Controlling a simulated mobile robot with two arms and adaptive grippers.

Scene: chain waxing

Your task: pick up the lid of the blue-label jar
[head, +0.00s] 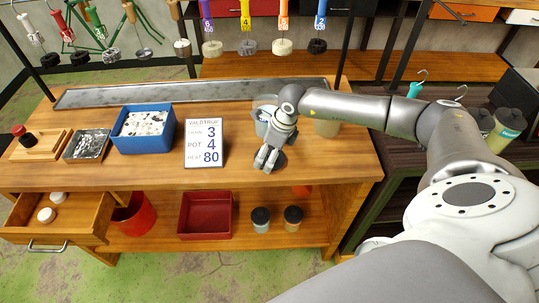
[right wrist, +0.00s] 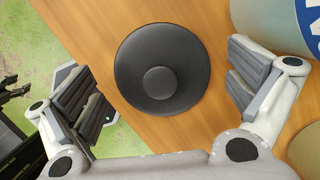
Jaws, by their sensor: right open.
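A round black lid (right wrist: 161,70) with a raised centre knob lies flat on the wooden table. In the head view its dark edge (head: 281,160) shows beside my right gripper (head: 266,160). My right gripper, also in the right wrist view (right wrist: 170,98), is open and above the lid, with one finger on each side and gaps to its rim. It holds nothing. A pale jar with a blue label (right wrist: 313,25) is at the upper right of the right wrist view, partly cut off. My left gripper is not in view.
A sign (head: 203,143), a blue bin (head: 144,147) and a grey tray (head: 87,157) stand left on the table. A long metal tray (head: 180,93) lies along the back. The table's front edge is close.

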